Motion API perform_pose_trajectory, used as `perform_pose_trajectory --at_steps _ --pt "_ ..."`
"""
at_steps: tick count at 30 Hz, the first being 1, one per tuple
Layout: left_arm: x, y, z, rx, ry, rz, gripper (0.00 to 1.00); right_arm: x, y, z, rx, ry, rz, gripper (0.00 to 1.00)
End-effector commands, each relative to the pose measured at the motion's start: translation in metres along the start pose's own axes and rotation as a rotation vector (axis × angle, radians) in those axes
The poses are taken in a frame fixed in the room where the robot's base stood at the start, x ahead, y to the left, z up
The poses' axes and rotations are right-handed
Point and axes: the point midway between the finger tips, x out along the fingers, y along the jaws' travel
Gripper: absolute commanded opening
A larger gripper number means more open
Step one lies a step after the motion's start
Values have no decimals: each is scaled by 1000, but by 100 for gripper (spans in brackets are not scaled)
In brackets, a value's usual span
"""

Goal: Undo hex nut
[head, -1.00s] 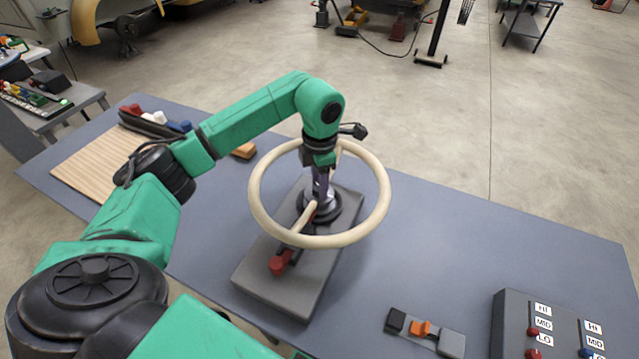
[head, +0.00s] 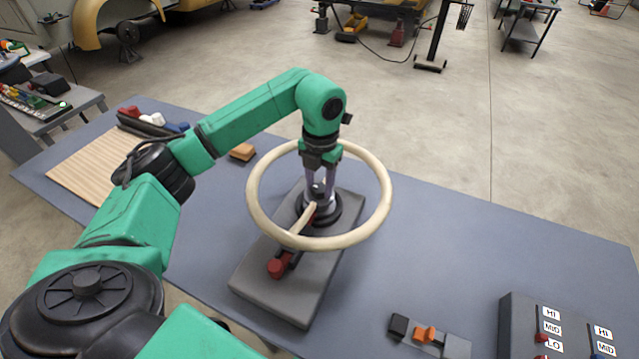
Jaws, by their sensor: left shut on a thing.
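A cream steering wheel (head: 384,205) stands on a black hub (head: 332,216) on a grey base plate (head: 280,294). My left gripper (head: 319,188) reaches down inside the wheel's ring from above, its two fingers side by side at the hub's centre. It is shut on a small dark piece at the top of the hub, apparently the hex nut (head: 318,190); the fingers hide most of it. I cannot tell whether the nut has risen. A red-ended lever (head: 276,267) sits at the front of the base plate. My right gripper is out of view.
The blue-grey table (head: 450,240) is clear to the right of the wheel. A small block with an orange switch (head: 424,335) and a labelled control box (head: 520,330) lie at the front right. A ribbed wooden board (head: 95,170) and an orange block (head: 242,152) are at left.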

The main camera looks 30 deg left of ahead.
Motion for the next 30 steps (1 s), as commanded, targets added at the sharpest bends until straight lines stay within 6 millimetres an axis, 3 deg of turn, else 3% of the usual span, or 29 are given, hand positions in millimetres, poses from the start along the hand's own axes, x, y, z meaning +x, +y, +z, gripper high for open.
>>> perform_pose_trajectory --at_steps 14,15,16,17,26,30 --pt "-1 0 1 -16 -3 0 0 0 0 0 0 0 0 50" --pt "-1 0 1 -16 -3 0 62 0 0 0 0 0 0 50" --pt "-1 0 1 -16 -3 0 73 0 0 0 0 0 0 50" --pt "-1 0 1 -16 -3 0 77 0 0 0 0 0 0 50" --pt "-1 0 0 -14 -1 0 77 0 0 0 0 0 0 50" --pt "-11 0 1 -15 -3 -1 77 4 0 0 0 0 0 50"
